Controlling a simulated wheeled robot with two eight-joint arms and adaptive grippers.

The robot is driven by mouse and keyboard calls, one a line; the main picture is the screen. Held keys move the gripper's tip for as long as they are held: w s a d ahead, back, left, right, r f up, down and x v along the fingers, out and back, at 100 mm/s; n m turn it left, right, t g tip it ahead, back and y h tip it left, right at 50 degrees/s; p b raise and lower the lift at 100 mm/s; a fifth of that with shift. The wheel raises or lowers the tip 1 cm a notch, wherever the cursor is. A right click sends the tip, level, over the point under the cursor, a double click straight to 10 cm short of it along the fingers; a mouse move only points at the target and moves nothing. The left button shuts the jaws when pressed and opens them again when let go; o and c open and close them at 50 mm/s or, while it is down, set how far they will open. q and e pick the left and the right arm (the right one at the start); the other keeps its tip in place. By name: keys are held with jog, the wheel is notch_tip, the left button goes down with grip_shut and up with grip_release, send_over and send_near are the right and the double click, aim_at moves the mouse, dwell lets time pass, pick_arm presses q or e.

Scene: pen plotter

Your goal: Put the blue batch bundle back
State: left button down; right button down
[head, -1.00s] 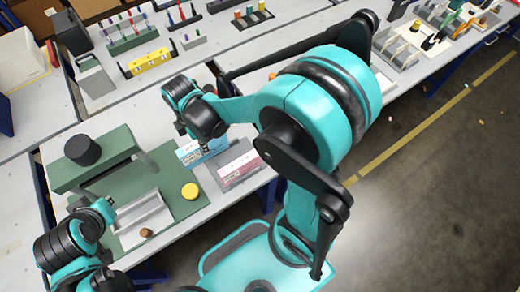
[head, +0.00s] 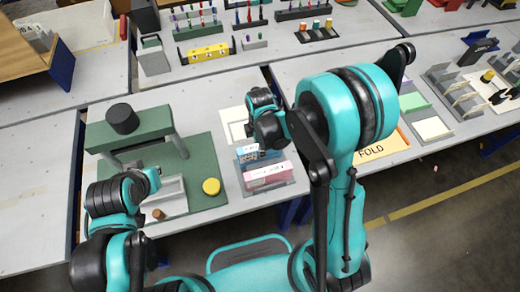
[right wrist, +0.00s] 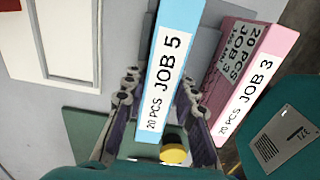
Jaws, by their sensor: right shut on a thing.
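The blue batch bundle (head: 262,156) stands at the front of the table, beside the pink bundle (head: 267,176). In the right wrist view the blue bundle (right wrist: 160,72), labelled JOB 5, 20 PCS, lies between the fingers of my right gripper (right wrist: 160,95), which is shut on it. In the head view my right gripper (head: 260,144) partly hides the bundle. I cannot tell whether its bottom touches the grey holder (head: 250,191). The pink bundle (right wrist: 240,85), labelled JOB 3, is close on the right. My left gripper (head: 152,178) is near the green press, its fingers not clear.
A green press (head: 122,143) with a black knob and a yellow round piece (head: 211,187) are on the left. A white framed sheet (head: 233,122) lies behind the bundles.

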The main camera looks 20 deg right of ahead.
jog(key=shift+f, duration=0.3)
jog(key=shift+r, duration=0.1)
jog(key=c, duration=1.6)
grip_release()
jog(key=shift+f, duration=0.25)
jog(key=shift+c, duration=0.2)
jog(key=o, duration=0.4)
jog(key=shift+r, duration=0.1)
jog(key=shift+r, duration=0.1)
